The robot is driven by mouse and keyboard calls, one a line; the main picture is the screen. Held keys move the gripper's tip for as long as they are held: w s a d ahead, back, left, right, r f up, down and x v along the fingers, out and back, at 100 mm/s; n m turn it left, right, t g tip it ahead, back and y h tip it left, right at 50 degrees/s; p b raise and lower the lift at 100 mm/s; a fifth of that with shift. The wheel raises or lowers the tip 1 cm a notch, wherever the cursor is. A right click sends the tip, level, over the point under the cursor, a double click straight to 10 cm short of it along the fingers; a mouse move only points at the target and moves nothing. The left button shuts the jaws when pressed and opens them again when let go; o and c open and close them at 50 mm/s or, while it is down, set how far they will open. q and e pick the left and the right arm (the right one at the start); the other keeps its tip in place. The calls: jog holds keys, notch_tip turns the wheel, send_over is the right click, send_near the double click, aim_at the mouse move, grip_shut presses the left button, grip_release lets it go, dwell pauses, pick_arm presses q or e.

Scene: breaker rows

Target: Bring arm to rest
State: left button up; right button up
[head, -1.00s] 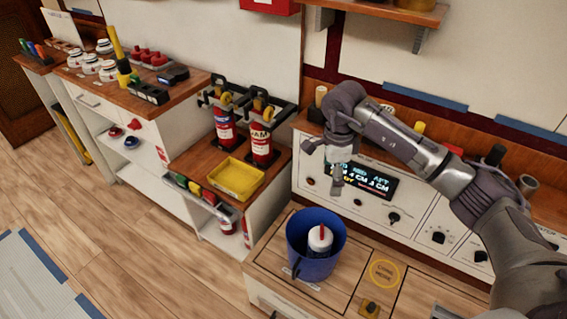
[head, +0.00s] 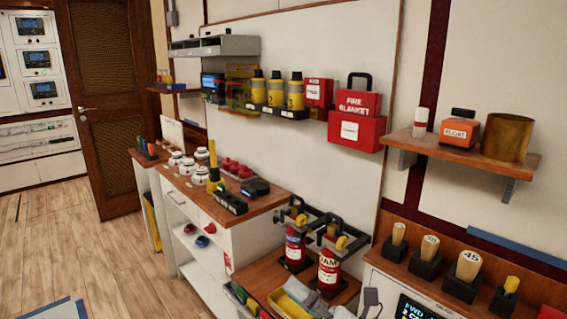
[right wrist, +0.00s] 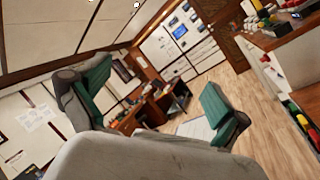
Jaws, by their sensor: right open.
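My right gripper (right wrist: 158,105) is open and empty in the right wrist view. Its two green-padded fingers stand wide apart, with the room's floor and far cabinets behind the gap. The rest of my right arm is out of the head view. My left gripper is in neither view now.
A wooden-topped counter (head: 262,204) with white jars and red knobs stands left of the extinguishers. A yellow tray (head: 283,304) is low in front. Wooden floor (head: 80,235) is clear at left.

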jog(key=w+d+m+t+h, duration=0.2)
jog(key=d+m+t+h, duration=0.5)
jog(key=m, duration=0.5)
jog(key=s+d+f+m+g+h, duration=0.3)
jog(key=d+f+m+h, duration=0.3)
jog(key=f+m, duration=0.2)
jog(key=s+d+f+m+g+h, duration=0.2)
jog(key=s+d+f+m+h, duration=0.1)
jog(key=d+f+m+h, duration=0.4)
jog(key=s+a+f+m+g+y, duration=0.1)
jog(key=s+f+m+g, duration=0.2)
jog(key=s+f+g, duration=0.55)
jog(key=s+f+m+g+y, duration=0.1)
jog(key=s+f+m+g, duration=0.25)
jog(key=s, duration=0.95)
jog(key=s+f+x, duration=0.1)
jog(key=s+x, duration=0.2)
jog(key=x, duration=0.9)
jog(key=s+x, duration=0.2)
jog(key=x, duration=1)
jog(key=s+d+f+g, duration=0.1)
jog(key=s+d+f, duration=0.1)
jog(key=s+f, duration=1.5)
jog(key=shift+s+f+g+p, duration=0.3)
jog(key=shift+s+f+p, duration=0.05)
jog(key=shift+s+f, duration=0.1)
